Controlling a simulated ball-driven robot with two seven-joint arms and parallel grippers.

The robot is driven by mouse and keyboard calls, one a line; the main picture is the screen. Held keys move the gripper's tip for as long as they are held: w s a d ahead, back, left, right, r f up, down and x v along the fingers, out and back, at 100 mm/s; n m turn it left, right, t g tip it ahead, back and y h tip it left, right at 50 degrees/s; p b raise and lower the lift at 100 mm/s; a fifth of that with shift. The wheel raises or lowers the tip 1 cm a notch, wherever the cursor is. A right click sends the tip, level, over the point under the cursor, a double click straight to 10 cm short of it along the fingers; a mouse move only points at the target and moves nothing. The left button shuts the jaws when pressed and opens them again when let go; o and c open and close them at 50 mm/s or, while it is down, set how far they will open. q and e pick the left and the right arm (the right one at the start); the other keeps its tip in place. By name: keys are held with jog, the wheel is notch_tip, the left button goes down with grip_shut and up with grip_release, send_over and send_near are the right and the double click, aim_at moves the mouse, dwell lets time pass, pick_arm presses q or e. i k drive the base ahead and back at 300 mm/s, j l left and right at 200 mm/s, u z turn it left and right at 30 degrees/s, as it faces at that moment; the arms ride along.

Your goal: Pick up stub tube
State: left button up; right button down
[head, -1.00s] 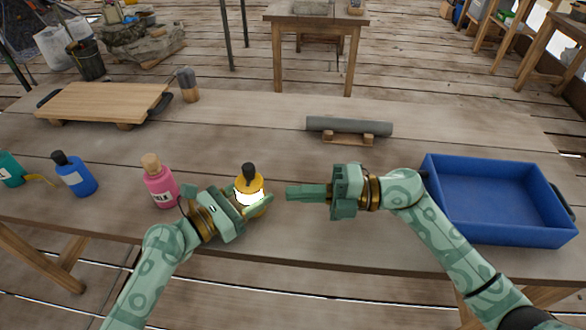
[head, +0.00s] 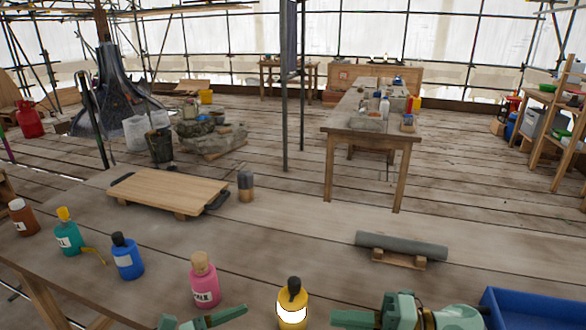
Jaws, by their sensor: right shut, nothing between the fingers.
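A grey tube (head: 402,246), which looks like the stub tube, lies across a small wooden cradle (head: 399,259) on the right part of the bench. My right gripper (head: 338,318) is at the bottom edge of the view, pointing left, shut and empty. It is nearer to me than the tube and apart from it.
A blue tray (head: 520,307) is cut off at the lower right. Pink (head: 204,283), blue (head: 127,258), teal (head: 68,236) and brown bottles line the bench's left. A wooden board (head: 168,191) and a dark-based jar (head: 246,188) stand behind. Bench around the tube is clear.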

aim_at(435, 250)
jog(key=k+j, duration=0.1)
jog(key=j, duration=0.25)
jog(key=k+j, duration=0.15)
jog(key=j, duration=0.15)
jog(key=k+j, duration=0.1)
jog(key=j, duration=0.25)
jog(key=k+j, duration=0.15)
jog(key=j, duration=0.15)
